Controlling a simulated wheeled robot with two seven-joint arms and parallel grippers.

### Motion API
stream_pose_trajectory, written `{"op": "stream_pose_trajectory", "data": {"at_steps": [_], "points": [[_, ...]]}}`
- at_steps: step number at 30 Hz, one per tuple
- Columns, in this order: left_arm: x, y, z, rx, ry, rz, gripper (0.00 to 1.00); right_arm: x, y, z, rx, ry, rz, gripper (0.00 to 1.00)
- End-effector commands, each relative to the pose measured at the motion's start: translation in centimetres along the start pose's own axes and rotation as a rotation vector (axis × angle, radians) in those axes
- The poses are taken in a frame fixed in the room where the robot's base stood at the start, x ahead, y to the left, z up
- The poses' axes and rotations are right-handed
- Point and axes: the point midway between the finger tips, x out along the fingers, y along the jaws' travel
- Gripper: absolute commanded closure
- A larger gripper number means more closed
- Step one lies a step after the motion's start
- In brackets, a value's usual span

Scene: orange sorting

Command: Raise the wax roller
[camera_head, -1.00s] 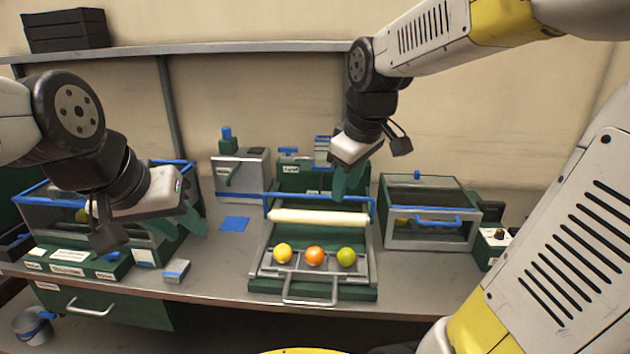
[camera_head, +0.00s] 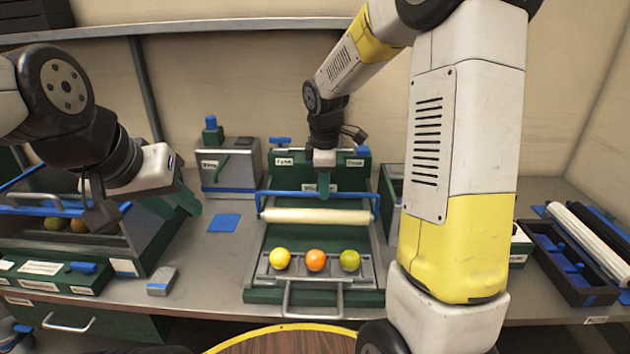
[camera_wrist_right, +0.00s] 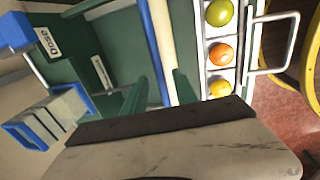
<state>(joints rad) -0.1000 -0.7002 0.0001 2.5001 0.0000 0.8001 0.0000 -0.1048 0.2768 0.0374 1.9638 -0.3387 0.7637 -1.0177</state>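The wax roller (camera_head: 315,216) is a cream cylinder lying across the green and grey station, above a tray with fruit. A blue bar (camera_head: 275,194) runs just behind it; in the right wrist view the roller (camera_wrist_right: 158,35) and the blue bar (camera_wrist_right: 153,50) run side by side. My right gripper (camera_head: 323,190) points down at the middle of the bar. In the right wrist view its two green fingers (camera_wrist_right: 161,88) stand apart, with the bar showing between them; contact cannot be told. My left gripper (camera_head: 178,206) hangs at the left, its fingers apart and empty.
A yellow (camera_head: 280,258), an orange (camera_head: 316,260) and a green fruit (camera_head: 350,260) sit in the front tray (camera_head: 322,274). A glass-sided box (camera_head: 75,225) stands left. A dark bin (camera_head: 560,265) is at right. A blue pad (camera_head: 224,222) lies left of the station.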

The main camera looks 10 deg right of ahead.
Motion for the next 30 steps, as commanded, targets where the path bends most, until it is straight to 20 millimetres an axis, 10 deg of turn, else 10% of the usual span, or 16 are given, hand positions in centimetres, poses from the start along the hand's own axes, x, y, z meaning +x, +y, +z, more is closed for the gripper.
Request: {"op": "stream_pose_trajectory", "data": {"at_steps": [12, 17, 30], "points": [[0.00, 0.00, -0.01, 0.000, 0.000, 0.000, 0.66, 1.05, -0.02, -0.02, 0.001, 0.001, 0.001, 0.68], [0.00, 0.00, -0.01, 0.000, 0.000, 0.000, 0.66, 1.04, -0.02, -0.02, 0.001, 0.001, 0.000, 0.99], [0.00, 0.00, -0.01, 0.000, 0.000, 0.000, 0.66, 1.02, -0.01, -0.02, 0.001, 0.001, 0.001, 1.00]]}}
